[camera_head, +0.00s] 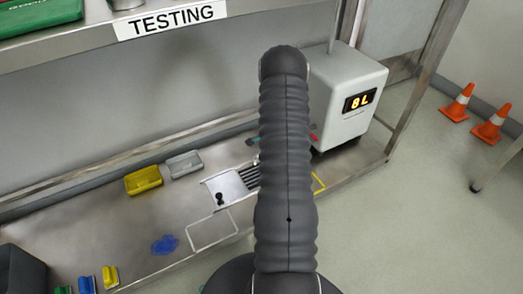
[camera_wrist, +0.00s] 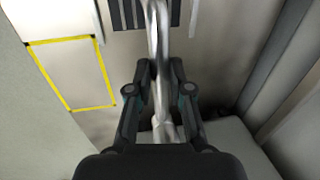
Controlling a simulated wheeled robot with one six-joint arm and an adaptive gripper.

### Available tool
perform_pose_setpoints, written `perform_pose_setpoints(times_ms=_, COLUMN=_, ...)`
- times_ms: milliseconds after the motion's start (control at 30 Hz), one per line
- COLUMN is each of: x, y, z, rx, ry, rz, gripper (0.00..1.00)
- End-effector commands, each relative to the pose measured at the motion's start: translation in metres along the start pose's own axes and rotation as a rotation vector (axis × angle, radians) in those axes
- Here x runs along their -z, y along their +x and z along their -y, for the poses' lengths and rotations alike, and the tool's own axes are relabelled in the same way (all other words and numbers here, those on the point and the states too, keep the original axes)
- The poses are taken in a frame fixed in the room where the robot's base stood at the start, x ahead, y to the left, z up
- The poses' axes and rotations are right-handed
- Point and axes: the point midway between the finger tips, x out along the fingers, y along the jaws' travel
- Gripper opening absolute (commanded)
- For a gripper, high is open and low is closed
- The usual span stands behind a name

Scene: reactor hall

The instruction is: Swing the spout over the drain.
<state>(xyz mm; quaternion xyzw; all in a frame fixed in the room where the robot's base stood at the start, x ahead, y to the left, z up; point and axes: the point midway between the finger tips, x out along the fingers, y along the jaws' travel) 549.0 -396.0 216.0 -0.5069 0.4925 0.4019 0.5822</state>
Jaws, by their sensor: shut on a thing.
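The spout (camera_wrist: 158,70) is a shiny bent metal tube in the wrist view, running from between my fingers up to the top edge. My gripper (camera_wrist: 163,92) is closed around it, one dark finger on each side. The drain (camera_wrist: 127,14) is a dark slotted grille at the top; the spout crosses in front of it in the picture, and its end is not clear. In the head view the drain (camera_head: 249,177) shows partly left of my arm, which hides the spout and most of my gripper. The white dispenser (camera_head: 345,98) with a lit "8L" display stands right of my arm.
A yellow taped outline (camera_wrist: 71,73) is on the bench beside the drain. Left on the bench are a yellow tray (camera_head: 144,180), a grey tray (camera_head: 184,164), a blue patch (camera_head: 165,245) and small coloured blocks. Orange cones (camera_head: 458,103) stand on the floor at right.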

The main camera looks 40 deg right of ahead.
Motion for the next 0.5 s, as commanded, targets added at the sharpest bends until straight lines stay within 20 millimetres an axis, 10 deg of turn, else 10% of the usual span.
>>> perform_pose_setpoints(times_ms=333, x=0.0022, y=0.0001, z=-0.0006, rx=0.001, ry=0.005, rz=-0.002, gripper=0.00)
perform_pose_setpoints(times_ms=400, x=0.0021, y=0.0001, z=-0.0005, rx=0.001, ry=0.005, rz=-0.002, gripper=0.32)
perform_pose_setpoints(times_ms=500, x=0.0008, y=0.0002, z=0.0001, rx=0.001, ry=0.003, rz=-0.002, gripper=0.45)
